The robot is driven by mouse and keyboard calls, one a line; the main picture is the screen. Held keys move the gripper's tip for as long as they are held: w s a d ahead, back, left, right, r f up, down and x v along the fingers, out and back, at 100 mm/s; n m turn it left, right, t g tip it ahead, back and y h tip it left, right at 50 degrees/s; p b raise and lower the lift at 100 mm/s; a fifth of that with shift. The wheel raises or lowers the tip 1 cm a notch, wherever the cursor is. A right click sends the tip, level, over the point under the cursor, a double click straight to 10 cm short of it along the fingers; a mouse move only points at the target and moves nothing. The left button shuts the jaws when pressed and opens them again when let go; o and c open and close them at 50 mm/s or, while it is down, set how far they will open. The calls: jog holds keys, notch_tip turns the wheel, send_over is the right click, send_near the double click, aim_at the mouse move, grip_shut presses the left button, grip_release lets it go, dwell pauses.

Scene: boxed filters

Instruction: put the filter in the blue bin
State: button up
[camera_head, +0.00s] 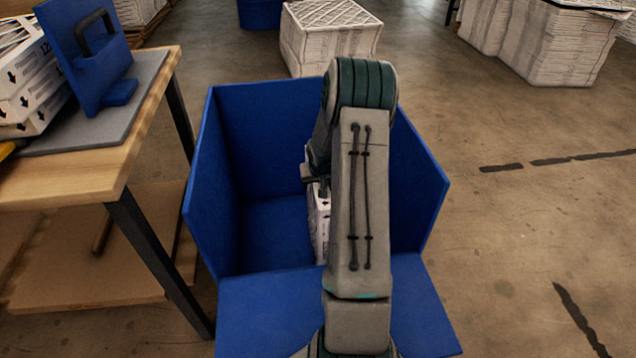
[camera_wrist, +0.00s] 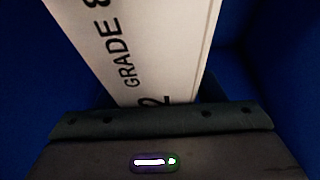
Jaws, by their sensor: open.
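The blue bin (camera_head: 214,165) stands on the floor in the middle of the head view, with my arm reaching over and into it. The filter (camera_head: 320,222) is a white box that stands inside the bin, partly hidden behind my arm. In the wrist view the filter (camera_wrist: 140,45) shows close up with black "GRADE 8" lettering, and dark blue bin surfaces surround it. My gripper (camera_head: 316,180) is open just above the filter in the head view, mostly hidden by my arm. In the wrist view my gripper (camera_wrist: 165,118) is at the filter's near end; contact is unclear.
A wooden table (camera_head: 80,180) stands left of the bin, holding white boxed filters (camera_head: 30,75) and a blue stand with a handle (camera_head: 95,60). Stacks of white filters (camera_head: 330,35) (camera_head: 540,40) stand behind. The floor to the right is clear.

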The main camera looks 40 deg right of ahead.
jog(key=p+v, duration=0.3)
jog(key=v, duration=0.8)
jog(key=shift+d, duration=0.1)
jog(key=shift+s+a+r+p, duration=0.1)
jog(key=shift+a+r+p, duration=0.1)
jog(key=shift+r, duration=0.15)
jog(key=shift+s+a+r+p, duration=0.1)
jog(key=shift+r+p, duration=0.1)
jog(key=shift+r, duration=0.1)
jog(key=s+a+r+n, duration=0.2)
jog(key=s+a+r, duration=0.2)
jog(key=a+r, duration=0.45)
jog(key=s+a+r+n+g+y, duration=0.1)
jog(key=s+a+r, duration=0.2)
jog(key=s+a, duration=0.6)
jog(key=s+a+r+n+g+y, duration=0.1)
jog(key=s+a+r+n, duration=0.1)
jog(key=s+a, duration=0.8)
jog(key=shift+r+g, duration=0.4)
jog(key=shift+r, duration=0.35)
jog(key=shift+a+r, duration=0.1)
